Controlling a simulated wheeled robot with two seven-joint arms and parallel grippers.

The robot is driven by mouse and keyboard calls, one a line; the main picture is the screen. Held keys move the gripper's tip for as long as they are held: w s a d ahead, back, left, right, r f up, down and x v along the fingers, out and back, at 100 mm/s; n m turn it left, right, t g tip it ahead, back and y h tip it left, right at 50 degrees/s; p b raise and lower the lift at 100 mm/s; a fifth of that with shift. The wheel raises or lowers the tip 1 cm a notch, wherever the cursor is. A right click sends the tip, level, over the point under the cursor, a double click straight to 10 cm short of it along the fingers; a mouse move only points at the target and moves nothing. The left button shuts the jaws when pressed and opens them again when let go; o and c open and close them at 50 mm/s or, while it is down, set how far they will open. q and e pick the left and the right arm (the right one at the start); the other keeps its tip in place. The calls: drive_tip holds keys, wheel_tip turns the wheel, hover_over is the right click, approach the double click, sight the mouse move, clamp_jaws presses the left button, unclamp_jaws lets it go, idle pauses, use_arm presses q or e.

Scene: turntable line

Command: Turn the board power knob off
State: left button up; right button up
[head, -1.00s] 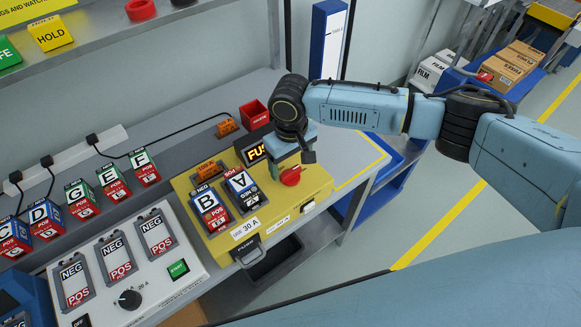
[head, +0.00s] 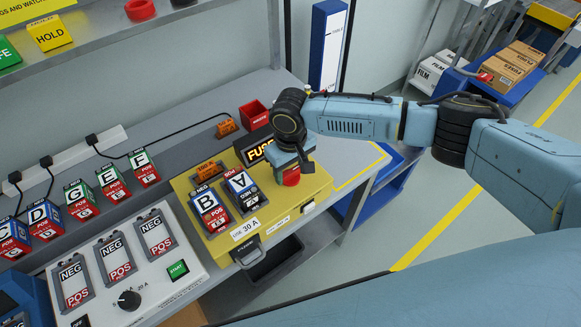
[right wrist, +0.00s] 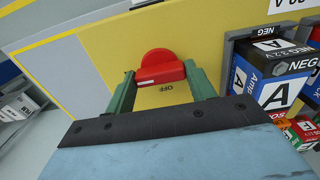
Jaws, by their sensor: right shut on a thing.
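The yellow board (head: 275,213) sits on the grey bench with batteries A (head: 243,187) and B (head: 208,208) in its slots. The red power knob (head: 291,178) is at the board's right side, partly covered by my right gripper (head: 286,172) in the head view. In the right wrist view the knob (right wrist: 160,72) lies between the two green fingers of my right gripper (right wrist: 163,86). My left gripper is not in view.
A white charger panel (head: 160,285) with slots and a black dial stands at the lower left. Several batteries (head: 80,200) stand along the back left. A red bin (head: 254,114) is behind the board.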

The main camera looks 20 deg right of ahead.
drive_tip(key=n+p, duration=0.3)
drive_tip(key=n, duration=0.1)
drive_tip(key=shift+r, duration=0.15)
drive_tip(key=n+p, duration=0.1)
drive_tip(key=n, duration=0.1)
drive_tip(key=shift+n, duration=0.3)
drive_tip(key=n+p, duration=0.1)
drive_tip(key=n, duration=0.1)
drive_tip(key=shift+n, duration=0.4)
drive_tip(key=n, duration=0.4)
drive_tip(key=shift+p, duration=0.35)
drive_tip(key=shift+n, duration=2.2)
drive_tip(key=o, duration=1)
